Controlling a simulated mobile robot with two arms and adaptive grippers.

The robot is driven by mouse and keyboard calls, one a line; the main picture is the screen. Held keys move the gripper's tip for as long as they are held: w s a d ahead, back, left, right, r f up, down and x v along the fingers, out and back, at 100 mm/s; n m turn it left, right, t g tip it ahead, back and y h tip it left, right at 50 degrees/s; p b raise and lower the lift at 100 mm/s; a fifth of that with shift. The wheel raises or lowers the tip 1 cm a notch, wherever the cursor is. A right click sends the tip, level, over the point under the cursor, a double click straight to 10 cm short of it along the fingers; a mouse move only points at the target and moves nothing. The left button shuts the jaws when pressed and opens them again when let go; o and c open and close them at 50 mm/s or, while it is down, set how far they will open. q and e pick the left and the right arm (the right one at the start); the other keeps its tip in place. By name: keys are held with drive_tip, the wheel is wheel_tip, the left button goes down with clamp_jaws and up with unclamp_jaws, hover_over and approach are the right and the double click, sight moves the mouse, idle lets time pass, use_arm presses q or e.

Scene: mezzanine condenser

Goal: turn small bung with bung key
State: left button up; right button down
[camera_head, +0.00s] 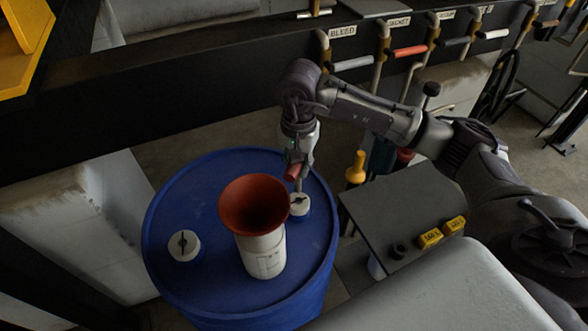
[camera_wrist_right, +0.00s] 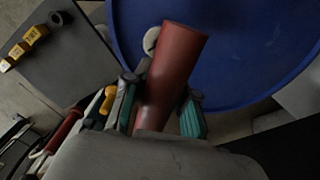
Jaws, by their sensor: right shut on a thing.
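A blue drum (camera_head: 215,173) stands upright, and its lid also shows in the wrist view (camera_wrist_right: 235,60). A small white bung (camera_head: 299,205) with a dark slot sits on the lid's right side; it is partly hidden behind the key in the wrist view (camera_wrist_right: 151,40). A larger white bung (camera_head: 184,245) sits at the lid's left. My right gripper (camera_head: 299,162) is shut on the red handle of the bung key (camera_wrist_right: 170,75), above the small bung. The key's lower end is close to the bung; I cannot tell whether it is seated. My left gripper is not in view.
A rust-red funnel (camera_head: 255,205) on a white cylinder stands on the lid, close left of the small bung. A grey table (camera_head: 385,207) with yellow blocks (camera_head: 430,238) and a dark ring (camera_head: 398,251) is at right. Pipes with labelled handles (camera_head: 410,51) line the dark beam behind.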

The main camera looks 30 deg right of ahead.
drive_tip(key=shift+d, duration=0.25)
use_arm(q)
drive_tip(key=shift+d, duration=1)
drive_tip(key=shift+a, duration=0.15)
use_arm(e)
drive_tip(key=shift+f, duration=0.1)
